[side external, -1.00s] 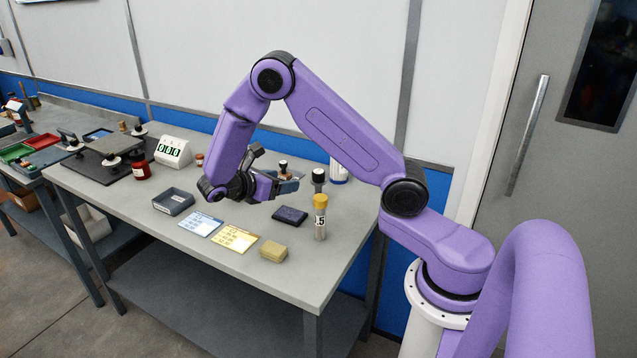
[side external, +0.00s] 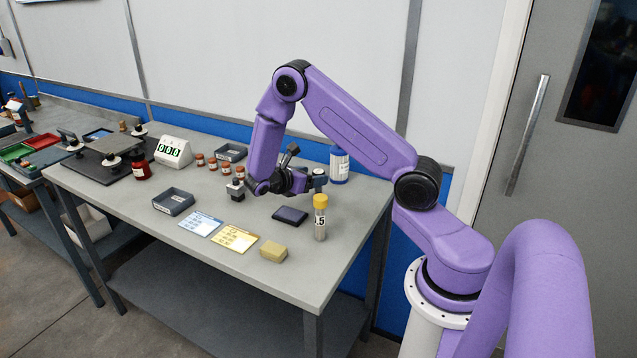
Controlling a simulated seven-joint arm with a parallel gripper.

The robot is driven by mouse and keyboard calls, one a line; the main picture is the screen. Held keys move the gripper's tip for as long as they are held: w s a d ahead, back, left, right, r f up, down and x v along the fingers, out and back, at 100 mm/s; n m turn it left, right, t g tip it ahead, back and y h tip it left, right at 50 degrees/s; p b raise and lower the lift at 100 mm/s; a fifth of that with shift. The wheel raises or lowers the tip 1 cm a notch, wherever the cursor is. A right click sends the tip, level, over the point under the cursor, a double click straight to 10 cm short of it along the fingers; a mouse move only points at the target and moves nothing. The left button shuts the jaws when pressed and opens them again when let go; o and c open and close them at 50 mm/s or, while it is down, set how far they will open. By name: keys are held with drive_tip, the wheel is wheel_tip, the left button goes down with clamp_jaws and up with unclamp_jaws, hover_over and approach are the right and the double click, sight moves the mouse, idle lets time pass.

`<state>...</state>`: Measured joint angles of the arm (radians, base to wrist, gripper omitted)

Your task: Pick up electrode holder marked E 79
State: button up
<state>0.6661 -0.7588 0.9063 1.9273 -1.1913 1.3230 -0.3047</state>
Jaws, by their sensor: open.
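No marking E 79 can be read in this view, so I cannot tell which item is that electrode holder. Several small brown-capped pieces (side external: 212,164) stand in a row behind the middle of the bench. A small grey block with a pale top (side external: 236,190) stands just left of my wrist. My gripper (side external: 308,181) is open, low over the right part of the bench and pointing right. A dark-capped item (side external: 319,178) is at its fingertips, partly hidden; I cannot tell whether they touch.
A yellow-capped tube (side external: 320,217) stands upright close in front of my gripper. A white-and-blue bottle (side external: 339,165) stands behind it. A dark pad (side external: 290,215), yellow sponge (side external: 273,251), two printed cards (side external: 236,236) and grey tray (side external: 173,202) lie in front. A display (side external: 173,152) stands at left.

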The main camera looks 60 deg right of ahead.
drive_tip(key=shift+s+x, duration=0.2)
drive_tip(key=shift+x, duration=2.35)
drive_tip(key=c, duration=1.2)
